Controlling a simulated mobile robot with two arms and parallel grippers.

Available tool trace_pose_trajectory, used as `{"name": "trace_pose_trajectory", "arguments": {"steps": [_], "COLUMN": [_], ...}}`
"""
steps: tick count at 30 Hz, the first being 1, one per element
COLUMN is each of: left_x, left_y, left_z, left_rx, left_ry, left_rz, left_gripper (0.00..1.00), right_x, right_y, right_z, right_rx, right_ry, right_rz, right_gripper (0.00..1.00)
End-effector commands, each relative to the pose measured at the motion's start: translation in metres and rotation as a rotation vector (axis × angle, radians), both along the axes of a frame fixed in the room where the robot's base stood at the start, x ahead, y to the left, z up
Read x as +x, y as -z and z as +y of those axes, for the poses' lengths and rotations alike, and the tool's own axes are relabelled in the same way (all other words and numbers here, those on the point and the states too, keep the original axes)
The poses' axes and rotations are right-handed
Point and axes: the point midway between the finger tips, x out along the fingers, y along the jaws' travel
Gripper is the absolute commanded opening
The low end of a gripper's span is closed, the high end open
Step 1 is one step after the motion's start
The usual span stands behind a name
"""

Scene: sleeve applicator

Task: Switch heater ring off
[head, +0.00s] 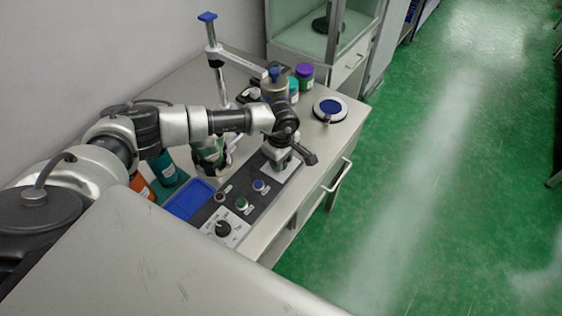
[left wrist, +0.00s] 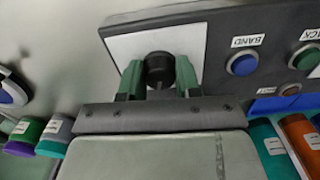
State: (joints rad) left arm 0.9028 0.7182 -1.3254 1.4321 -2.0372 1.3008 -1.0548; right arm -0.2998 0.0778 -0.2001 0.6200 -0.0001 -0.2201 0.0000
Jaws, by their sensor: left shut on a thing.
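A dark control panel (head: 240,203) lies along the front of the bench. At its far end is a white plate (head: 274,175), which also shows in the left wrist view (left wrist: 127,48). A black knob (left wrist: 159,68) sits on this plate. My left gripper (left wrist: 158,80) has its green fingers on either side of the knob and is shut on it. In the head view my left gripper (head: 280,150) is over that plate and hides the knob. The heater ring itself I cannot pick out. My right gripper is not in view.
Blue (head: 259,185), green (head: 242,204) and brown buttons sit mid-panel. A dial (head: 223,228) is at the near end. A blue tray (head: 188,200), a tall stand (head: 215,60) and several jars crowd the bench. A round white device (head: 330,108) stands at the far right.

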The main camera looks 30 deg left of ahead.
Motion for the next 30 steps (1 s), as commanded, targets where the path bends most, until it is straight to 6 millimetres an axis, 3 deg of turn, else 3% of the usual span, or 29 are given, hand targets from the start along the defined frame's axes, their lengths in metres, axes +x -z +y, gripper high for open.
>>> {"name": "trace_pose_trajectory", "arguments": {"steps": [30], "left_x": [0.002], "left_y": [-0.001], "left_z": [0.000], "left_rx": [-0.002], "left_ry": [-0.914], "left_rz": [-0.002], "left_gripper": [0.10], "right_x": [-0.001], "right_y": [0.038], "right_z": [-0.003], "right_rx": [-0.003], "right_ry": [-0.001], "right_rz": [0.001], "right_gripper": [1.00]}}
